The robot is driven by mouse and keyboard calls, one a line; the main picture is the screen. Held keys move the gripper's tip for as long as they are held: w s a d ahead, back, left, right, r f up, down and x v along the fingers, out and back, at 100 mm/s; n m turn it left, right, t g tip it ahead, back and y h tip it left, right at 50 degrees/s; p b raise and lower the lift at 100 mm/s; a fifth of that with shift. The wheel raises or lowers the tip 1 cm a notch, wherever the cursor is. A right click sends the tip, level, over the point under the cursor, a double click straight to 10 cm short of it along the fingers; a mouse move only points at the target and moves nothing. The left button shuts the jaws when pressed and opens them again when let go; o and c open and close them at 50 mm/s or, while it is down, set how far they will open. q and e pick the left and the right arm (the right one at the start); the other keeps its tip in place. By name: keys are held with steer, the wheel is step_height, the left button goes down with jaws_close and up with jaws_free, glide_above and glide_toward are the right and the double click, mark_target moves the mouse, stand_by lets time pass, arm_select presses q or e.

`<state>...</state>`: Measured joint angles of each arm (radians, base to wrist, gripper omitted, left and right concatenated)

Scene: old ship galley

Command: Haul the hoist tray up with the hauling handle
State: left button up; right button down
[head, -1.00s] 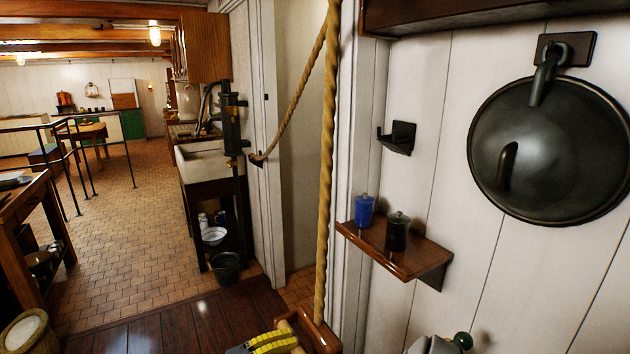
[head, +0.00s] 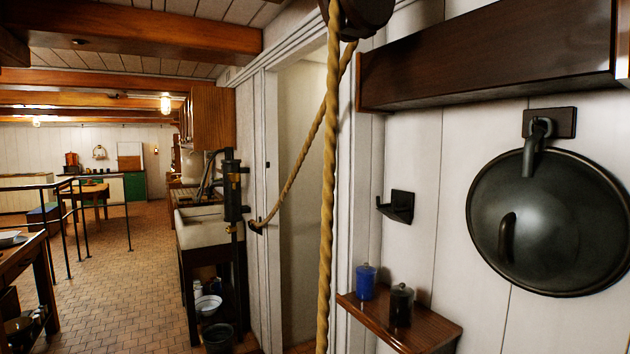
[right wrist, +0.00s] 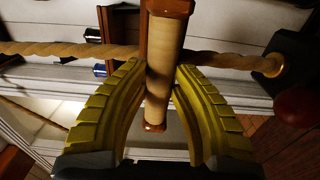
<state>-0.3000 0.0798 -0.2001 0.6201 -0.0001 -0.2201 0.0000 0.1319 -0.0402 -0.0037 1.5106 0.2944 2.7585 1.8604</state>
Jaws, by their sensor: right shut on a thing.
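The hauling handle (right wrist: 165,60) is a pale wooden grip with reddish-brown ends. It shows in the right wrist view, standing upright in the picture. My right gripper (right wrist: 158,76), with yellow ridged fingers, is shut on it, one finger on each side. A thick twisted rope (head: 328,200) hangs down the middle of the head view from a dark pulley block (head: 362,14) at the top. Rope also runs across the right wrist view (right wrist: 60,50), passing behind the handle. The handle and both grippers are outside the head view. I cannot make out the hoist tray.
A second stretch of rope (head: 300,158) slants down to a cleat by the doorway. On the right wall are a small shelf (head: 425,330) with a blue jar (head: 366,280) and a dark jar (head: 401,304), a black bracket (head: 398,207) and a large dark lid (head: 550,220).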

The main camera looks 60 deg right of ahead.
step_height(320, 180, down, 9)
steer(key=shift+s+a+r, duration=0.2)
steer(key=shift+s+a, duration=0.05)
steer(key=shift+a, duration=0.15)
